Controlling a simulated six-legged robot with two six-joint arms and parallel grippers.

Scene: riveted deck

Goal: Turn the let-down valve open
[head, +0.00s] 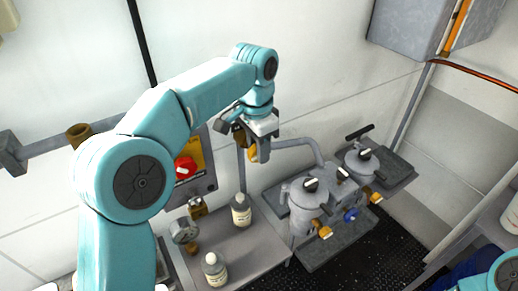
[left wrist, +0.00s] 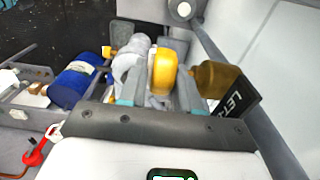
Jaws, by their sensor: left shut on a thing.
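The let-down valve has a yellow handle (head: 253,153) and a brass body (head: 238,135), on a grey pipe by the back wall. In the left wrist view the yellow handle (left wrist: 163,71) stands between my fingers, with the brass body (left wrist: 216,78) just to its right. A dark tag (left wrist: 238,100) beside the body shows the letters "LET". My left gripper (head: 258,138) reaches down and is shut on the handle; its fingers partly cover it. The handle's exact angle is hard to tell. My right gripper is not in view; only a piece of teal arm shows at the lower right.
A panel with a red knob (head: 186,167) is left of the valve. A bench (head: 250,249) below carries a gauge (head: 184,230) and two bottles. Grey lidded vessels (head: 303,203) with yellow and blue knobs stand to the right. A grey box (head: 408,25) hangs upper right.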

